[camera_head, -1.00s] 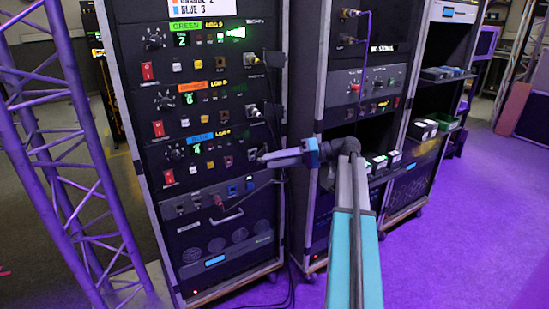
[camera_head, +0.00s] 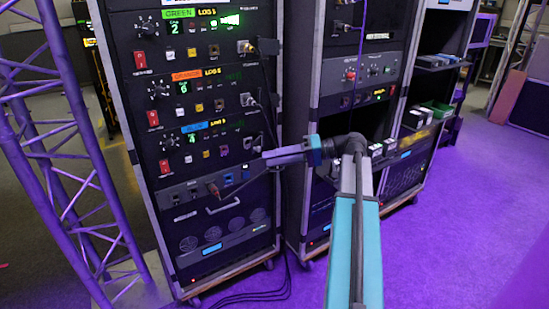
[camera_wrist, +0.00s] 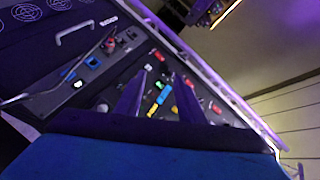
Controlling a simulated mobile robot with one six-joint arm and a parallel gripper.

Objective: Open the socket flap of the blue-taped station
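The blue-taped station (camera_head: 195,127) is the lowest of three labelled rows on the left rack in the head view. Its face has a red switch (camera_head: 164,166), a knob and small sockets. A socket fitting (camera_head: 248,143) sits at its right end; I cannot tell whether its flap is open or closed. My gripper (camera_head: 264,157) is just below and right of that fitting, pointing left, and contact cannot be judged. In the wrist view its two fingers (camera_wrist: 160,85) stand apart with nothing seen between them. The rack face appears tilted beyond them.
Green-taped (camera_head: 178,13) and orange-taped (camera_head: 187,76) rows are above. A panel below carries a handle (camera_head: 225,206) and a cable with a red plug (camera_head: 213,189). Cables hang at the right side. A purple truss (camera_head: 65,150) stands left. Purple floor (camera_head: 430,260) is open to the right.

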